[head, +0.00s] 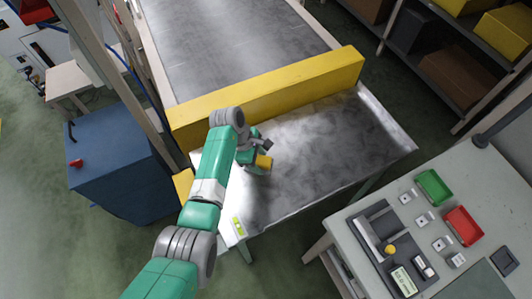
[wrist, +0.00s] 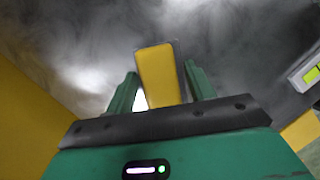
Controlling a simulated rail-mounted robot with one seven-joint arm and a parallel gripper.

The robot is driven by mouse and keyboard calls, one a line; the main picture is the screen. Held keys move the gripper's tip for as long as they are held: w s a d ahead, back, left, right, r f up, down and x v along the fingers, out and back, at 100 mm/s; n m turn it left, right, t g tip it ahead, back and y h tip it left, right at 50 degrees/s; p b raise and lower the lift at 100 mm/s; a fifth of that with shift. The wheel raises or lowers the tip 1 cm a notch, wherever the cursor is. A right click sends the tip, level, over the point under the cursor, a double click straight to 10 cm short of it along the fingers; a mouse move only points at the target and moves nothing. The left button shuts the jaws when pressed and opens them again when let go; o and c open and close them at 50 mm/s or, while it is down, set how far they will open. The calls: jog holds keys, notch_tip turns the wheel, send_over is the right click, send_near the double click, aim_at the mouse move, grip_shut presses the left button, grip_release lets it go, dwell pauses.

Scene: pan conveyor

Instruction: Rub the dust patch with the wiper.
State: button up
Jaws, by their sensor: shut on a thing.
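The wiper (wrist: 158,75) shows as a yellow block between my two green fingers in the wrist view; its yellow end (head: 264,161) also shows in the head view. My gripper (head: 257,160) is shut on it, over the left part of the grey metal plate (head: 290,195). Whether the wiper touches the plate I cannot tell. Cloudy dark and light smudges (head: 345,135) spread over the plate, with no clear edge to mark the dust patch. The same smudged metal (wrist: 230,35) shows beyond the wiper in the wrist view.
A long yellow beam (head: 290,88) stands along the plate's back edge, with the conveyor belt (head: 230,40) behind it. A side table (head: 460,190) with green and red trays stands at the right. A blue cabinet (head: 120,160) is at the left. The plate's right part is clear.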

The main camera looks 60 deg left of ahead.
aim_at(248, 169)
jog(key=shift+s+a+p, duration=0.1)
jog(key=shift+s+p, duration=0.7)
jog(key=shift+s, duration=1.6)
jog(key=shift+a+f+b, duration=0.15)
jog(key=shift+a+b, duration=0.1)
jog(key=shift+b, duration=0.15)
jog(key=shift+w+a, duration=0.1)
jog(key=shift+a, duration=0.35)
jog(key=shift+w+a+b, duration=0.15)
jog(key=shift+w+b, duration=0.15)
jog(key=shift+b, duration=0.05)
jog(key=shift+w+d+b, duration=0.15)
jog(key=shift+w+b, duration=0.8)
jog(key=shift+w, duration=0.95)
jog(key=shift+w+d+b, duration=0.15)
jog(key=shift+w+b, duration=0.8)
jog(key=shift+w, duration=0.95)
jog(key=w+b, duration=0.4)
jog(key=w, duration=0.1)
jog(key=shift+w+d+f, duration=0.1)
notch_tip(248, 169, up, 4)
jog(key=p, duration=0.3)
jog(key=shift+w+r, duration=0.15)
jog(key=shift+r, duration=0.05)
notch_tip(248, 169, up, 4)
jog(key=p, duration=0.4)
jog(key=shift+r+p, duration=0.2)
jog(key=shift+p, duration=0.1)
